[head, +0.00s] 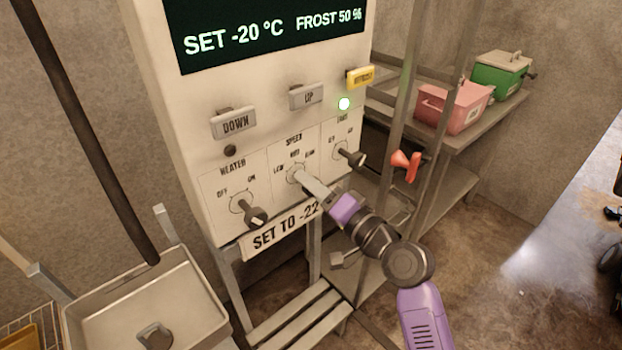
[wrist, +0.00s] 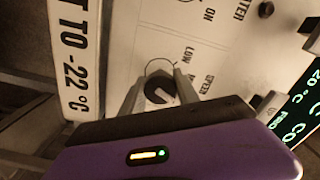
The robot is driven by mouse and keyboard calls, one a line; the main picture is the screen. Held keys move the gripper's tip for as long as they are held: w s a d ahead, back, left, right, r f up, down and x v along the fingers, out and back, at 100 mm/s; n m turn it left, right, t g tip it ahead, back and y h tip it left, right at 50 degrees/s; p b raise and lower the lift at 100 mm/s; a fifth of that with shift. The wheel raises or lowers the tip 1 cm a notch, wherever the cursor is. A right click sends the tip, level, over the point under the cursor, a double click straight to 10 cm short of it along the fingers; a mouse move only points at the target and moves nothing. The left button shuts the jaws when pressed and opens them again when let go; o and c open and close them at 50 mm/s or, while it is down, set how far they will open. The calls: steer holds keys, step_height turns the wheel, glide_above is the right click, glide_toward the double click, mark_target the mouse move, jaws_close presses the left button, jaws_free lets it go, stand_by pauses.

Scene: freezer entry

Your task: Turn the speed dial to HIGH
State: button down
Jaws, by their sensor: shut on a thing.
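The speed dial is the middle of three dials on the white control panel (head: 219,181), under the word SPEED, with LOW at its left and other marks above and to its right. In the wrist view the dark dial knob (wrist: 158,91) sits between my two fingers. My gripper (head: 305,183) is shut on it, and it also shows in the wrist view (wrist: 160,88). My fingers hide much of the dial in the head view, so I cannot tell which mark it points to.
The heater dial (head: 252,212) is at left, another dial (head: 351,157) at right. A red handle (head: 406,165) and rack posts stand close at right; a metal tray (head: 95,312) at lower left.

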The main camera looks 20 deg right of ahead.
steer(key=m+p, duration=0.2)
steer(key=m, duration=0.3)
steer(key=shift+p, duration=0.4)
steer(key=shift+m, duration=0.3)
steer(key=c, duration=0.9)
jaws_free()
steer(key=b+v, duration=0.1)
steer(key=v, duration=0.7)
steer(key=shift+b, duration=0.35)
